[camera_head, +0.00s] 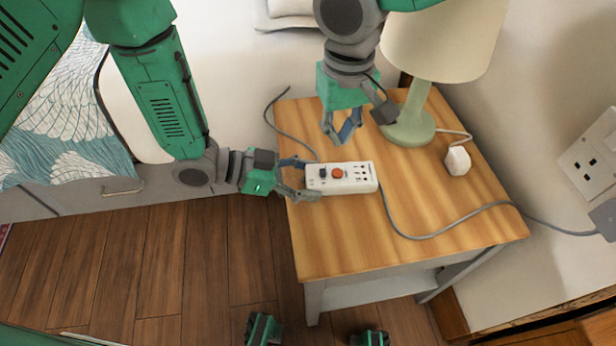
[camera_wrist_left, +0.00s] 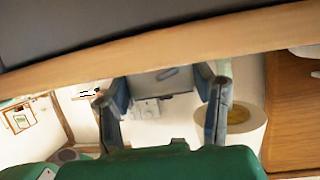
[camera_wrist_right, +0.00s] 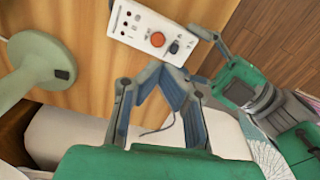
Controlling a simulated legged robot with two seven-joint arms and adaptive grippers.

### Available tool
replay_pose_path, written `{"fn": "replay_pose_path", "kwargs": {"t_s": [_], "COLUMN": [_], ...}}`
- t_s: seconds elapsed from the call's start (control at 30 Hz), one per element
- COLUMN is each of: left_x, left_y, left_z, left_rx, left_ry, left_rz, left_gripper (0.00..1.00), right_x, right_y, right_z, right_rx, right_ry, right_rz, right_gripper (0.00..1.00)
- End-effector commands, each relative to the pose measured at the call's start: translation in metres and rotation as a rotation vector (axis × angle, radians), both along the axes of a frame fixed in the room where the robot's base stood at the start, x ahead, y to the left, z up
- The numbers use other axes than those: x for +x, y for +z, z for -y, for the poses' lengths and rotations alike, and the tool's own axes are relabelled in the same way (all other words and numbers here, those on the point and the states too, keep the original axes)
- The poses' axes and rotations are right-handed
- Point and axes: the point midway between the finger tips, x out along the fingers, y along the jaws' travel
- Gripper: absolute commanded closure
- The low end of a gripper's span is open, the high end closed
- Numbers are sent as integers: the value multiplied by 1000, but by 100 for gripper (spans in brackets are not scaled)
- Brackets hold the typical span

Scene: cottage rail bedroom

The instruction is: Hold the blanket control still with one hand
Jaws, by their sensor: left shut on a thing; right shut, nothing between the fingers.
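The blanket control (camera_head: 341,178) is a white box with a red-orange button, a dark switch and small dark marks. It lies on the wooden bedside table (camera_head: 420,268) near its left edge. My left gripper (camera_head: 308,179) is shut on the control's left end. The right wrist view also shows the control (camera_wrist_right: 150,27), with the left gripper (camera_wrist_right: 212,40) at its switch end. My right gripper (camera_head: 343,137) is shut and empty above the table, just behind the control and apart from it.
A green lamp (camera_head: 407,128) with a cream shade stands at the table's back. A white plug-like block (camera_head: 457,161) lies right of it. A grey cord (camera_head: 440,234) crosses the table toward a wall socket (camera_head: 590,160).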

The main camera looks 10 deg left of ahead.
Motion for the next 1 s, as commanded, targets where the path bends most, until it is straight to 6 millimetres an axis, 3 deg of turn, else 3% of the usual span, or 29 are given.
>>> {"fn": "replay_pose_path", "kwargs": {"t_s": [0.77, 1.0], "left_x": [0, 0], "left_y": [-1, -1], "left_z": [0, 0], "left_rx": [2, 2], "left_ry": [1, 1], "left_rz": [-2, -2], "left_gripper": [83, 83], "right_x": [-1, -23], "right_y": [-1, -6], "right_z": [0, -18], "right_rx": [6, 202], "right_ry": [1, 20], "right_rz": [-2, -47], "right_gripper": [100, 100]}}
